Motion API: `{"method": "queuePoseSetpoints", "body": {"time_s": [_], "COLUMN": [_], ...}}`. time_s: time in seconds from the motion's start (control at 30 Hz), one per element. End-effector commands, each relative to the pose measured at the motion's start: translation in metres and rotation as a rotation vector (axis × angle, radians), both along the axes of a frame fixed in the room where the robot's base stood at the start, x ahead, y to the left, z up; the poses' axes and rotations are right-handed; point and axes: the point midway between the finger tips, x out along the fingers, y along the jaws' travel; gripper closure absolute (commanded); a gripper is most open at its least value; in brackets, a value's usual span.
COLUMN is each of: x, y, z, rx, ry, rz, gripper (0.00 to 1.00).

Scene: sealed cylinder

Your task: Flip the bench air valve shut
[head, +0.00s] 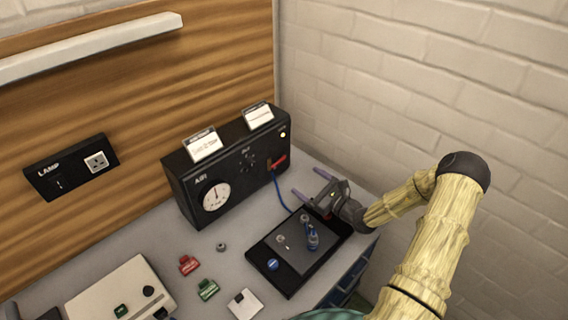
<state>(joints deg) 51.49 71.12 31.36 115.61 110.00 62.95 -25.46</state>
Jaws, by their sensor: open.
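The air box (228,168) is a black case at the back of the bench with an "AIR" label and a round white gauge (215,196). A red valve lever (278,162) sits at the right end of its front face, seen small, tilted a little up to the right. A blue hose (281,194) runs down from below the lever. My gripper (310,184) is open and empty, with its two fingers apart and pointing toward the box. It is to the right of and lower than the lever in the picture, and looks apart from it.
A black tray (287,287) with a grey plate and a blue fitting (312,240) lies below my gripper. A red tag (189,265), a green tag (207,290) and a beige box (105,290) are at the left. Two white cards stand on the air box. A brick wall is at the right.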

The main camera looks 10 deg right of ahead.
Motion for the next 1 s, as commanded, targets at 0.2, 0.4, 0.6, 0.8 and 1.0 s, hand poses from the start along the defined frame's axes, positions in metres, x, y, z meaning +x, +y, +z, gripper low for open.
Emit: {"method": "queuePoseSetpoints", "body": {"time_s": [0.2, 0.4, 0.6, 0.8, 1.0], "x": [0.033, 0.062, 0.087, 0.096, 0.096], "y": [0.023, 0.042, 0.059, 0.065, 0.064], "z": [0.003, 0.003, 0.002, 0.000, 0.000], "rx": [0.002, 0.001, 0.001, 0.001, 0.001], "ry": [-0.001, -0.001, -0.002, 0.001, 0.001], "rz": [0.002, 0.001, 0.000, 0.000, 0.000], "gripper": [0.15, 0.15, 0.15, 0.15, 0.15]}}
